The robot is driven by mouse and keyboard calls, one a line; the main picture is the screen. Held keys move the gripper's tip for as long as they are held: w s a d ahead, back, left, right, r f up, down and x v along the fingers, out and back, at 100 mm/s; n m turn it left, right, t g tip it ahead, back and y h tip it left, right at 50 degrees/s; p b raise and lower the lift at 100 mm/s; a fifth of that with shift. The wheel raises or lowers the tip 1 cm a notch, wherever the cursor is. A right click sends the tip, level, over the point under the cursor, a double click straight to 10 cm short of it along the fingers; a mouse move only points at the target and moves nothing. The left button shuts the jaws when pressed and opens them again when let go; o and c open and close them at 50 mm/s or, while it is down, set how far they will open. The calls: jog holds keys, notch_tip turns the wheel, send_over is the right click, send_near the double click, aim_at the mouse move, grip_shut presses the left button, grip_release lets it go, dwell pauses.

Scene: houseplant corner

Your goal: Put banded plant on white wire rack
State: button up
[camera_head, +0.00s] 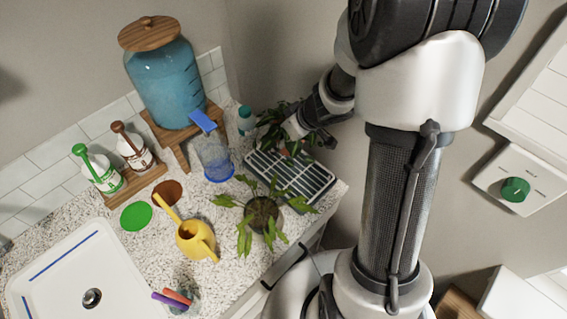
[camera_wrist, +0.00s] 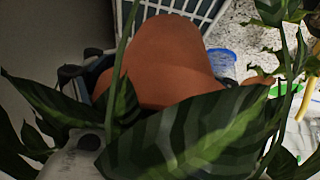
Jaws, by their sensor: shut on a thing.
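The banded plant (camera_head: 272,122) has dark leaves with paler bands and a terracotta pot, which fills the middle of the wrist view (camera_wrist: 165,62). My gripper (camera_head: 298,130) is shut on it; leaves hide much of the jaws. The white wire rack (camera_head: 318,181) lies on the counter near its right edge, with white bars over a dark tray. Part of it shows at the top of the wrist view (camera_wrist: 205,9). The pot is at the rack's far end; I cannot tell whether it touches the bars. The rack's near part is bare.
Another potted plant (camera_head: 262,214) stands close in front of the rack, its leaves reaching towards it. A clear blue-based container (camera_head: 214,160) stands left of the rack, under a water dispenser (camera_head: 162,85).

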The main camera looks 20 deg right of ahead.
notch_tip(320, 180, down, 9)
jog(key=b, duration=0.7)
jog(key=shift+f, duration=0.1)
jog(key=o, duration=1.7)
